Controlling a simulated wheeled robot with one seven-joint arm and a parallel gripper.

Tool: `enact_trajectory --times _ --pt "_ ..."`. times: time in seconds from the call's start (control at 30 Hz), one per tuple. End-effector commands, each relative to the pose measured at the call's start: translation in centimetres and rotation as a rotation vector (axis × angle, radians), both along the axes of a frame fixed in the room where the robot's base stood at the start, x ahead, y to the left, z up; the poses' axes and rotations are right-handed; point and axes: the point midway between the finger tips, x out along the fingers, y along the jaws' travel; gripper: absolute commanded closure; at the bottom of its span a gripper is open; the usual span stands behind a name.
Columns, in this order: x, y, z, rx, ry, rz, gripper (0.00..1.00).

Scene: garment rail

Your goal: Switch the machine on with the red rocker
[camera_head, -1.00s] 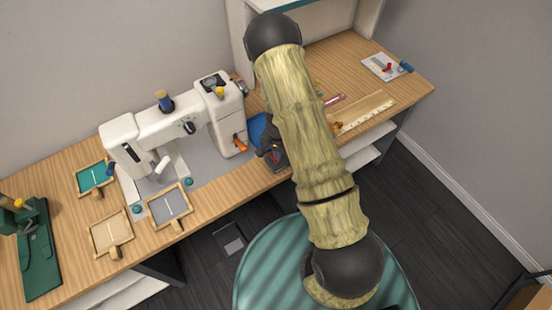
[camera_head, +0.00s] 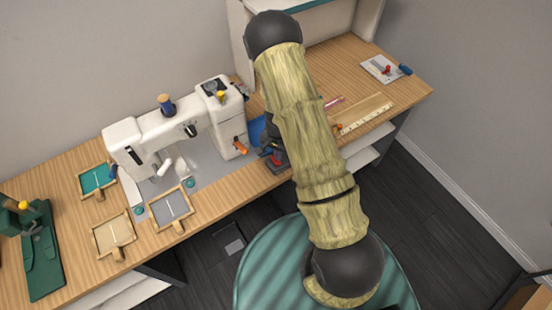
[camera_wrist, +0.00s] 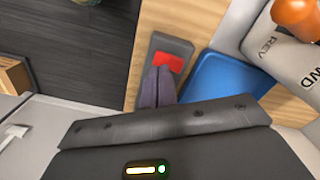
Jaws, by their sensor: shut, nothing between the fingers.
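The white sewing machine (camera_head: 222,120) stands on the wooden desk, with an orange lever (camera_head: 240,146) on its front; the lever also shows in the wrist view (camera_wrist: 297,15). The red rocker (camera_wrist: 169,62) sits in a dark grey switch box (camera_wrist: 178,47) in the wrist view, right of the machine in the head view. My gripper (camera_wrist: 159,72) is shut and empty, its fingertips at the rocker's near edge and covering part of it. I cannot tell whether they touch it. In the head view my arm hides most of this area.
A blue pad (camera_wrist: 225,82) lies between the switch box and the machine. Small wooden frames (camera_head: 112,236) and a green stand (camera_head: 42,262) are on the left of the desk. A ruler (camera_head: 365,115) and a white card (camera_head: 383,69) lie on the right.

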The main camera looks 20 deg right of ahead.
Motion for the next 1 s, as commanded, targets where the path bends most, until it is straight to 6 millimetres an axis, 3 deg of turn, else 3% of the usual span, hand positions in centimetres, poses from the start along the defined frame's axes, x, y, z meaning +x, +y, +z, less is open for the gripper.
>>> enact_trajectory --times 0.6,1.0 --pt "0.0 0.0 4.2 -0.001 -0.001 0.000 1.00" --pt "0.0 0.0 4.2 0.000 0.000 -0.001 1.00"
